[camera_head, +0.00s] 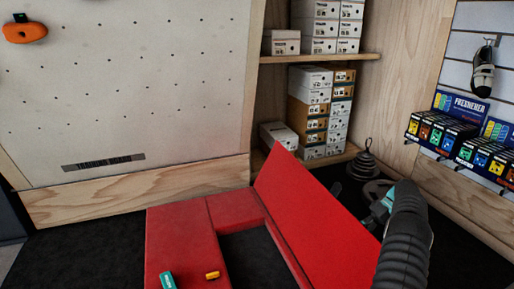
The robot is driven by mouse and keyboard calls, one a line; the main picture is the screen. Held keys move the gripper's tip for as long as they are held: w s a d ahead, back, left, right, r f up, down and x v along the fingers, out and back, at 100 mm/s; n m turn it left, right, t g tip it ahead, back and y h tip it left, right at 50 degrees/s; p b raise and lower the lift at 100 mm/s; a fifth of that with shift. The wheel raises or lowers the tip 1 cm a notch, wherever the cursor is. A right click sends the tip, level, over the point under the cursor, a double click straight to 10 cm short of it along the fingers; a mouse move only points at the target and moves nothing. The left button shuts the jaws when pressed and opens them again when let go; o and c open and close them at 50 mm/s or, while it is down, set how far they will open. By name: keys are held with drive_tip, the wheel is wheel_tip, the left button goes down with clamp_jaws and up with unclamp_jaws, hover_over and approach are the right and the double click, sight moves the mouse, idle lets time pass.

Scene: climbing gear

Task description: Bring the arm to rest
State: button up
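My arm, dark grey and ribbed, rises at the lower right of the head view. My gripper (374,219) is at its far end, with a teal part showing, just right of the tilted red panel. The fingers are small, dark and partly hidden by the arm, so I cannot tell whether they are open or shut. I see nothing clearly held.
A red padded bench (178,238) carries a teal item (167,281) and a yellow item (212,275). A red panel (315,220) leans beside it. Shoe boxes (310,90) fill shelves behind. Freshener boxes (447,125) hang at right. Dark floor lies around.

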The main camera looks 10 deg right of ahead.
drive_tip(key=a+r+m+h+p, duration=0.1)
drive_tip(key=a+r+h+p, duration=0.3)
drive_tip(key=r, duration=0.7)
drive_tip(key=a+r+m+h+p, duration=0.1)
drive_tip(key=a+r, duration=0.5)
drive_tip(key=r, duration=0.5)
drive_tip(key=s+a+r+t+h, duration=0.2)
drive_tip(key=s+a+r, duration=0.4)
drive_tip(key=a+r, duration=0.55)
drive_tip(key=s+a+r+t+h, duration=0.2)
drive_tip(key=s+a+r, duration=0.1)
drive_tip(key=s+a, duration=0.8)
drive_tip(key=s+a+f+t, duration=0.1)
drive_tip(key=s+f, duration=0.1)
drive_tip(key=s, duration=0.5)
drive_tip(key=s+a+f+t+h, duration=0.1)
drive_tip(key=s+a+f+t, duration=0.1)
drive_tip(key=s, duration=0.5)
drive_tip(key=shift+s+a+p, duration=0.15)
drive_tip(key=shift+a+p, duration=0.1)
drive_tip(key=shift+p, duration=0.1)
